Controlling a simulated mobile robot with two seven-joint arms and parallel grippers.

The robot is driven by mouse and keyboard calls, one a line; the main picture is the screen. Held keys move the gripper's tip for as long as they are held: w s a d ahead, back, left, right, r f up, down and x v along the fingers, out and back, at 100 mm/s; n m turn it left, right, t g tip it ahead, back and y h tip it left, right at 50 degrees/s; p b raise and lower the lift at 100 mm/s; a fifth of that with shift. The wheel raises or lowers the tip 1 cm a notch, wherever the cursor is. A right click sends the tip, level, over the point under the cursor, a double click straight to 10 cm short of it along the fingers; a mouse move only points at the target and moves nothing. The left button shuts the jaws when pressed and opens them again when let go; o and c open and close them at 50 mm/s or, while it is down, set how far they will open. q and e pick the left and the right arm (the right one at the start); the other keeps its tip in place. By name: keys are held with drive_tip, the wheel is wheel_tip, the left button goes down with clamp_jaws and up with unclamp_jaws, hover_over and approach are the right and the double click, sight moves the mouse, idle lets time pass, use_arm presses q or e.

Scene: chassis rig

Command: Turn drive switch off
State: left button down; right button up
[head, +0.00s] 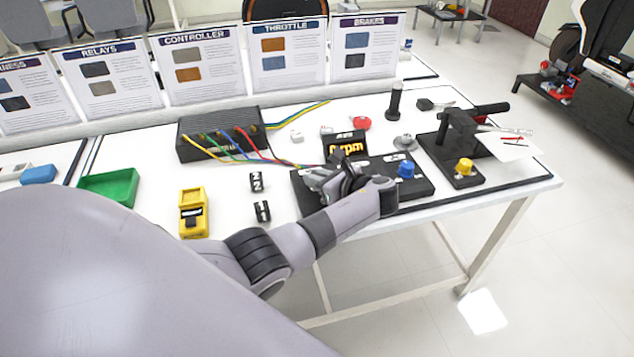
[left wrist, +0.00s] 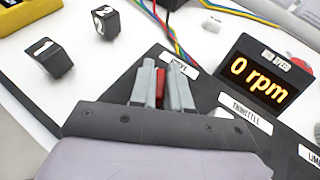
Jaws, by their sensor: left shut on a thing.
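My left gripper (head: 328,182) reaches over the left end of a black control panel (head: 422,186). In the left wrist view its two grey fingers (left wrist: 161,90) are closed around a small red switch lever (left wrist: 160,88), which I take as the drive switch. A white label (left wrist: 179,63), partly hidden by the fingers, sits just beyond it. The switch's base and its on or off position are hidden. The speed display (left wrist: 259,80) reads 0 rpm. My right gripper is not in view.
A blue knob (head: 405,169) stands on the panel right of my gripper. The black controller box (head: 217,132) with coloured wires lies behind left. Small numbered black blocks (head: 257,181), a yellow meter (head: 194,213) and a green tray (head: 110,187) lie left. A pedal unit (head: 458,140) stands right.

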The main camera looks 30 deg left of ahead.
use_arm(q)
drive_tip(key=shift+g, duration=0.3)
drive_tip(key=c, duration=1.2)
unclamp_jaws()
drive_tip(key=shift+v, duration=3.55)
drive_tip(key=shift+d, duration=0.1)
